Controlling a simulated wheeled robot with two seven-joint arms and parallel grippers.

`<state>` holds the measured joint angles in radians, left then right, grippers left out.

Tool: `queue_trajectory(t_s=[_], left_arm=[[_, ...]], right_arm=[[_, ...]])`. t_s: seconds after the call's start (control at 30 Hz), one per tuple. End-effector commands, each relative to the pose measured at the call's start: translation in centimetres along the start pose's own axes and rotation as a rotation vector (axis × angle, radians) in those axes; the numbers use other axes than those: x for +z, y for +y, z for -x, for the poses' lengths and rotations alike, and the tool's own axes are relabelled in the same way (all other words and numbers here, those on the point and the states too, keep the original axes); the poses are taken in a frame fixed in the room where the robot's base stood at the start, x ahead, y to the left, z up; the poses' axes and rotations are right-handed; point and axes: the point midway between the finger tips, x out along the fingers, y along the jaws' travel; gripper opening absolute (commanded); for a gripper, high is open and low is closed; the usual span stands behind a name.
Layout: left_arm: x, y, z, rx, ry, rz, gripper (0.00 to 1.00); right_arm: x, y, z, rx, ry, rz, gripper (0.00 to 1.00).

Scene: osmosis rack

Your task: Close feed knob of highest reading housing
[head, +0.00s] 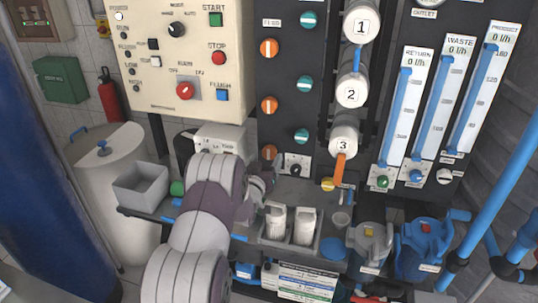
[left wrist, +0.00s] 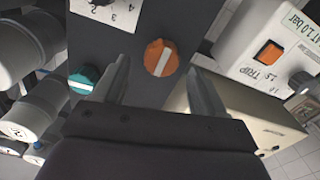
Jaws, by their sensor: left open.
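My left gripper (head: 265,180) is at the lower end of the dark knob panel (head: 290,62), beside the lowest orange knob (head: 269,152), which is partly hidden by it. In the left wrist view the open fingers (left wrist: 158,72) point at that orange knob (left wrist: 160,58), which shows between the fingertips. Its white mark runs nearly upright there. I cannot tell whether the fingers touch it. The lowest teal knob (head: 301,136) is beside it. Housings 1 (head: 361,26), 2 (head: 351,94) and 3 (head: 343,146) stand right of the panel. My right gripper is not in view.
A selector dial (head: 294,167) sits just below the knobs. The trip box (left wrist: 260,50) is close to the fingers. A grey tray (head: 142,187) and white bottles (head: 305,228) stand on the shelf. Flow meters (head: 401,105) are at the right.

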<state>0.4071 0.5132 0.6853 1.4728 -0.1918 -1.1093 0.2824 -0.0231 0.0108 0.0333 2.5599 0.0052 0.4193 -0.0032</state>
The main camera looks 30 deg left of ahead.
Motion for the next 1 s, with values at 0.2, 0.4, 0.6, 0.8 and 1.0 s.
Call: queue_trajectory(t_s=[0.2,0.4,0.6,0.8,1.0], left_arm=[[0.0,0.0,-2.5,0.0,-0.001,0.0,0.71],[0.1,0.0,-2.9,0.0,-0.001,0.0,0.71],[0.1,0.0,-2.8,-0.001,-0.001,0.0,0.45],[0.1,0.0,-2.8,-0.001,-0.001,0.0,0.15],[0.2,0.0,-2.8,-0.001,-0.001,-0.026,0.15]], right_arm=[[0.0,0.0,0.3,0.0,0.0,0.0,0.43],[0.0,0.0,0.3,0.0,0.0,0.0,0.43],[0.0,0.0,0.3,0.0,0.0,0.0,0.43],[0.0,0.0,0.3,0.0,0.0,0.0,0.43],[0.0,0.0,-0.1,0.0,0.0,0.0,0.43]])
